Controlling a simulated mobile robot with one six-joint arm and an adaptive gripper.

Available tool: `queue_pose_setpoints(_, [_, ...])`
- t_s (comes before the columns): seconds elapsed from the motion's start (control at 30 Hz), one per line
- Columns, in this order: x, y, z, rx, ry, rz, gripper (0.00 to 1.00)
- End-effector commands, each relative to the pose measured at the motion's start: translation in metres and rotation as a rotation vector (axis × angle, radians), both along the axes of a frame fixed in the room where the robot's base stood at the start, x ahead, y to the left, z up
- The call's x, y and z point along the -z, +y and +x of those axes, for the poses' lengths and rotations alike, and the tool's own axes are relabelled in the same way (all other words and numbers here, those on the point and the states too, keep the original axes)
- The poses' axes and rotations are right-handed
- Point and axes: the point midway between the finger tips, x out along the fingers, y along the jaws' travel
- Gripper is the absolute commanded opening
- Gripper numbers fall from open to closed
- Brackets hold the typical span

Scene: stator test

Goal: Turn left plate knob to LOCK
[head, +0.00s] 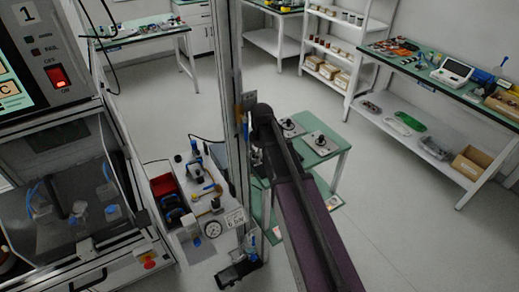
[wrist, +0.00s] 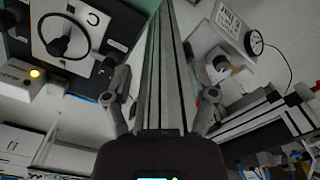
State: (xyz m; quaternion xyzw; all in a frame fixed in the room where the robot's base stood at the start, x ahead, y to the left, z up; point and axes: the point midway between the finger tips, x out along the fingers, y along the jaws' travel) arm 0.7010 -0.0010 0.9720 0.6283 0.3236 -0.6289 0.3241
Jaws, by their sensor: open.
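Two light plates with dark knobs lie on a small green-topped table in the head view: the left plate knob (head: 289,124) and the right plate knob (head: 321,141). The left one is partly hidden by my arm. The wrist view shows a plate with a round black knob (wrist: 66,37) at upper left; I cannot tell which plate it is. Its markings are too small to read, so the knob's setting is unclear. My gripper (wrist: 160,96) is open, with its fingers apart and nothing held. The knob is beyond the left finger, outside the jaws.
A metal upright post (head: 232,90) stands close to my gripper and crosses the wrist view between the fingers. A bench with a pressure gauge (head: 212,229) stands left of the post. A shelf rack (head: 345,45) and long workbench (head: 470,95) are behind. The floor at right is clear.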

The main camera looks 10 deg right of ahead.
Motion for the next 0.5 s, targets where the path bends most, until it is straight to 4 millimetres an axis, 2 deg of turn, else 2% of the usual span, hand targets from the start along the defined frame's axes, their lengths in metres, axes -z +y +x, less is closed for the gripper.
queue_pose_setpoints(0.03, [0.002, 0.0, -0.009, 0.03, 0.0, 0.0, 0.73])
queue_pose_setpoints(0.5, [0.014, 0.001, -0.063, 0.342, 0.0, 0.0, 0.73])
